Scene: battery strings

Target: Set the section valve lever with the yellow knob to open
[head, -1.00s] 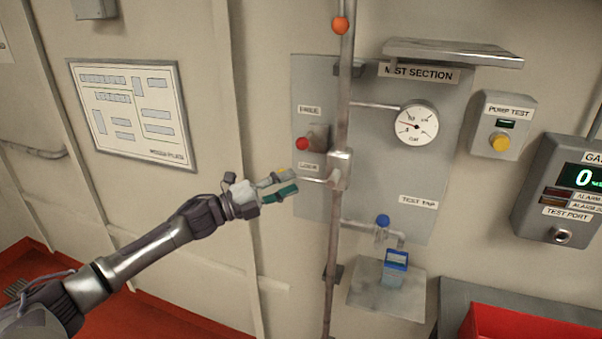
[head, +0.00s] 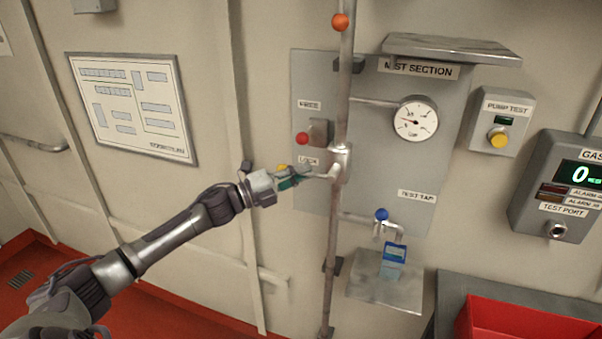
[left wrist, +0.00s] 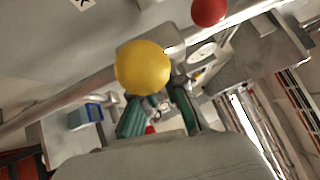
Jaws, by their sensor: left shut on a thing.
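The section valve lever (head: 322,177) sticks out to the left, roughly level, from the valve body (head: 342,162) on the vertical pipe. Its yellow knob (head: 281,168) shows just above my left gripper (head: 297,178). The teal fingers are shut on the lever and hide part of it. In the left wrist view the yellow knob (left wrist: 143,67) is large, in front of the teal fingers (left wrist: 158,115). My right gripper is in neither view.
A red knob (head: 302,138) sits close above the lever, between two small labels. A gauge (head: 414,119), a blue-knobbed test tap (head: 382,214) and a blue-topped container (head: 394,254) are to the right.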

